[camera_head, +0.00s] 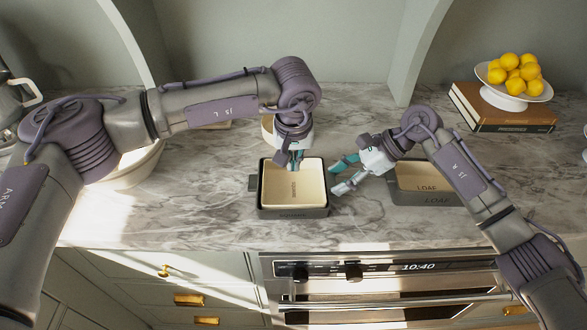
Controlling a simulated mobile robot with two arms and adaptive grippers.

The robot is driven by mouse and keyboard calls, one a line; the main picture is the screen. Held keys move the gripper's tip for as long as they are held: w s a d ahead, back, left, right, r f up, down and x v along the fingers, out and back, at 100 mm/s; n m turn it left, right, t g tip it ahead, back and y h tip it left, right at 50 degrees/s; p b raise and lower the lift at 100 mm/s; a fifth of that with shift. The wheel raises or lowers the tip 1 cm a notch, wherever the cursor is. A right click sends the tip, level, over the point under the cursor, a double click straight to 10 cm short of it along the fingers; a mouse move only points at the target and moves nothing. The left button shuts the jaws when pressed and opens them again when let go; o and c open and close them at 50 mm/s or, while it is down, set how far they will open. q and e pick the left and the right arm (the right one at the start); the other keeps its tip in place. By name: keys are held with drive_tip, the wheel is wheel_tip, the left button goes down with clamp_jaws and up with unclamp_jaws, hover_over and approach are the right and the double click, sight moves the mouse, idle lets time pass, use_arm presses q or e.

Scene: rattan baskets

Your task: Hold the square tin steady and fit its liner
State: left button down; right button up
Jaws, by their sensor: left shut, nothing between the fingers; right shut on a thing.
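The dark square tin (292,213), marked SQUARE, sits on the marble counter near its front edge. Its cream liner (285,187), also marked SQUARE, lies inside the tin; I cannot tell whether it is fully down. My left gripper (296,164) points down over the back of the liner, shut and empty. My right gripper (341,176) comes in from the right and is shut at the tin's right side, on its handle. The fingers hide that handle; the tin's left handle shows free.
A loaf tin (430,199) with its liner stands to the right, partly behind my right arm. Books (500,117) carry a stand of lemons (513,72) at the back right. A pale bowl (133,171) is at left. The oven (390,285) is below the counter.

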use_arm(q)
drive_tip(key=shift+r, duration=2.35)
use_arm(e)
drive_tip(key=o, duration=1.1)
